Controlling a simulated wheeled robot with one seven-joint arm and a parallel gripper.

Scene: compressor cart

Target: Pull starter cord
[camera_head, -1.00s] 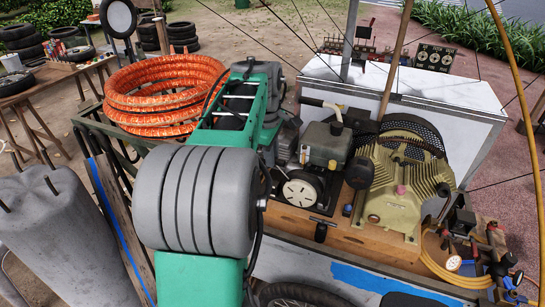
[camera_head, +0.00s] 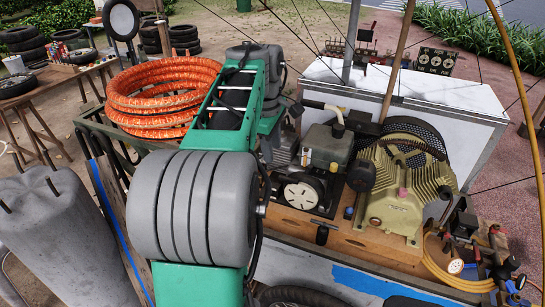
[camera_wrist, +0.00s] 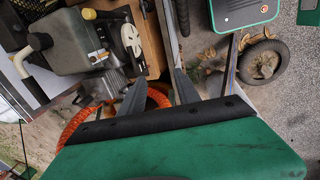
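The engine (camera_head: 328,150) sits on the wooden deck of the cart, with a white round starter disc (camera_head: 301,194) on its front. A black T-shaped starter handle (camera_head: 322,234) hangs in front of the disc, low and to its right. In the wrist view the disc (camera_wrist: 131,38) shows at upper left, and a dark piece that looks like the handle (camera_wrist: 149,6) is at the top edge. My gripper (camera_wrist: 160,82) is open, with its two dark fingers apart and nothing seen between them. It is beside the engine, apart from the handle. My arm hides the gripper in the head view.
A beige compressor (camera_head: 408,190) stands right of the engine, with gauges and a yellow hose (camera_head: 440,268) beyond it. An orange hose coil (camera_head: 160,95) lies at left. A wheel (camera_wrist: 262,60) shows in the wrist view.

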